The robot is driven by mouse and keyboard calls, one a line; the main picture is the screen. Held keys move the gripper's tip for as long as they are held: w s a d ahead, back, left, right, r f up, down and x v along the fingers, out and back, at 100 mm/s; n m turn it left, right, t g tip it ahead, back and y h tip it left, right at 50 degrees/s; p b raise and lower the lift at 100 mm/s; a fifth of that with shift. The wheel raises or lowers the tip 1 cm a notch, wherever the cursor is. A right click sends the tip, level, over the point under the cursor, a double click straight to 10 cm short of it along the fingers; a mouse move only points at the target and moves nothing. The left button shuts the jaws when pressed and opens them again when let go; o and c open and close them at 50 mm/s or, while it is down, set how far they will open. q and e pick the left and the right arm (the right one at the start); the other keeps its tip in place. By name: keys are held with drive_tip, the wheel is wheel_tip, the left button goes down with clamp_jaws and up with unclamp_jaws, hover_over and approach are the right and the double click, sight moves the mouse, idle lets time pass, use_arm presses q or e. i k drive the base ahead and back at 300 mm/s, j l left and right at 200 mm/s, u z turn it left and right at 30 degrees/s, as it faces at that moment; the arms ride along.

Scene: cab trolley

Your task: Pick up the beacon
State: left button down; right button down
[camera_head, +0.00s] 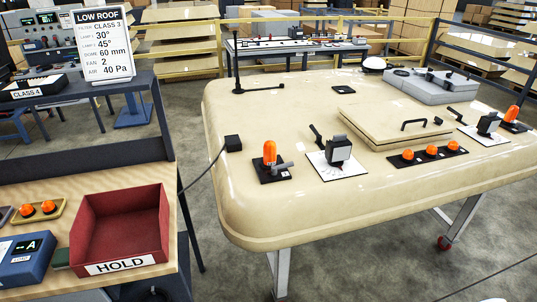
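An orange beacon (270,153) stands upright on a black square base on the cream roof panel (240,215), left of its middle, with a grey lever or cylinder beside it. A second, similar orange beacon (513,113) stands on a dark base near the panel's right edge. I cannot tell which of the two the task means. Neither of my grippers is in view.
A red bin (120,190) labelled HOLD sits on the wooden bench at left. Near it are a tray (42,224) with orange domes and a blue device (25,258). A hatch (380,118), a strip of orange lamps (428,156) and lamp heads (338,150) occupy the panel.

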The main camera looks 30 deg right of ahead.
sight(270, 156)
drive_tip(key=i+j+z, duration=0.25)
drive_tip(key=j+z, duration=0.3)
drive_tip(key=i+j+z, duration=0.1)
drive_tip(key=j+z, duration=0.45)
drive_tip(key=j, duration=0.15)
drive_tip(key=i, duration=0.05)
